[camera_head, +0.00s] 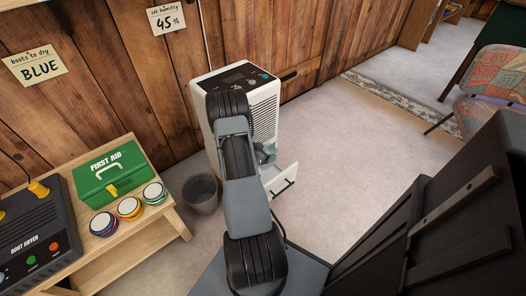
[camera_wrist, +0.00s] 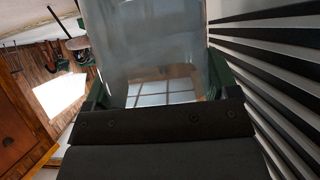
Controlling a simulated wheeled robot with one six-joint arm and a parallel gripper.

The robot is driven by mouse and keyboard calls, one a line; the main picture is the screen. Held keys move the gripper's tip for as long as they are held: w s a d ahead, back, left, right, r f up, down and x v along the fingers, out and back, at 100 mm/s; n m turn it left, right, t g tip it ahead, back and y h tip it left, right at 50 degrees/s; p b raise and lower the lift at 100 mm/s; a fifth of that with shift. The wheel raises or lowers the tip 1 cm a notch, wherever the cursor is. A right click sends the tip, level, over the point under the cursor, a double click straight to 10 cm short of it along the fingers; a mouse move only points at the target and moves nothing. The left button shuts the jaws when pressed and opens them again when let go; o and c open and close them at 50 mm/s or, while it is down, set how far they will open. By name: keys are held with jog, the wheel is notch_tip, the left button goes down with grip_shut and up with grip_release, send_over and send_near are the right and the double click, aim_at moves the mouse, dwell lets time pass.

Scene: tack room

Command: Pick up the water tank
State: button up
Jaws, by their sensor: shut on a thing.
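The water tank (camera_wrist: 150,35) is a smooth, grey, see-through box that fills the top middle of the wrist view. My gripper (camera_wrist: 160,88) has its green fingers shut on the tank's two sides. In the head view my arm hides most of the gripper (camera_head: 264,154), which is at the front of the white dehumidifier (camera_head: 265,101). A white drawer (camera_head: 283,181) with a dark handle stands out from the dehumidifier's lower front, just below the gripper. I cannot tell whether the tank is clear of the drawer.
A grey bin (camera_head: 202,194) stands left of the dehumidifier. A wooden bench (camera_head: 165,222) at the left holds a green first aid box (camera_head: 110,172), several round tins (camera_head: 129,208) and a boot dryer (camera_head: 35,240). A patterned chair (camera_head: 492,90) is at the right. The floor between is clear.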

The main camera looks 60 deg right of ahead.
jog(key=s+a+p, duration=0.1)
jog(key=s+a, duration=0.1)
jog(key=s, duration=0.5)
jog(key=s+a+p, duration=0.1)
jog(key=s+a, duration=0.2)
jog(key=s, duration=0.5)
jog(key=shift+s+a, duration=0.1)
jog(key=shift+s, duration=0.15)
dwell(0.8)
